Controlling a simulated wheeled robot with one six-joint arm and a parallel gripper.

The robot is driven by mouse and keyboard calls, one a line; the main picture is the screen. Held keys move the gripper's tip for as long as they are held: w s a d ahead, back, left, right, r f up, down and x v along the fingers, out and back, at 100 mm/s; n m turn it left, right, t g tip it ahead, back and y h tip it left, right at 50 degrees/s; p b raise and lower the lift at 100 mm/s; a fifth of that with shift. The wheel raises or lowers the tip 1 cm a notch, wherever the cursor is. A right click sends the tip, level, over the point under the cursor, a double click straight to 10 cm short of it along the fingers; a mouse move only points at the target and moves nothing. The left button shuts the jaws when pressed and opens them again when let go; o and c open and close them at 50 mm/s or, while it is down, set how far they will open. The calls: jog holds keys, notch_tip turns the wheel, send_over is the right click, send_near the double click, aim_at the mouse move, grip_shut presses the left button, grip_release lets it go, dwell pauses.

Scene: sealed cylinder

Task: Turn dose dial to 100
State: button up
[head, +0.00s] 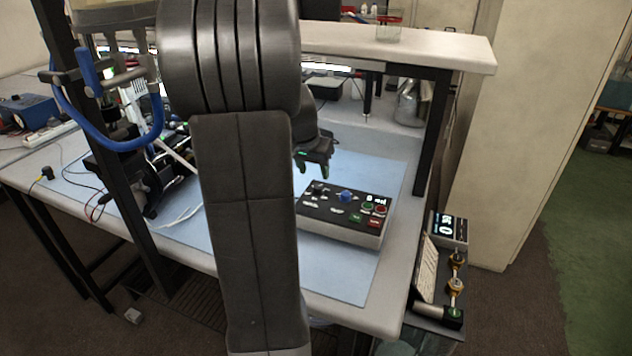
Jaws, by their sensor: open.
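A grey control box (341,234) with a dark sloped top sits on the blue mat. Its top carries a black knob (319,188), a blue knob (346,196), a small lit display (376,199) and several red and green buttons. I cannot tell which knob is the dose dial; the labels are too small to read. The display's digits are not clear. My gripper (313,170) is open and empty, fingers pointing down, above and behind the black knob, apart from the box. My own arm hides the area left of the box.
The blue mat (345,286) is bare in front of the box. A table post (432,130) and raised shelf (400,48) stand behind right. A second unit with a display (447,228) hangs beyond the table's right edge. Cables and a blue hose (140,143) crowd the left.

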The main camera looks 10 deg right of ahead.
aim_at(318, 186)
jog(key=x, duration=0.7)
jog(key=c, duration=1)
jog(key=shift+r, duration=0.1)
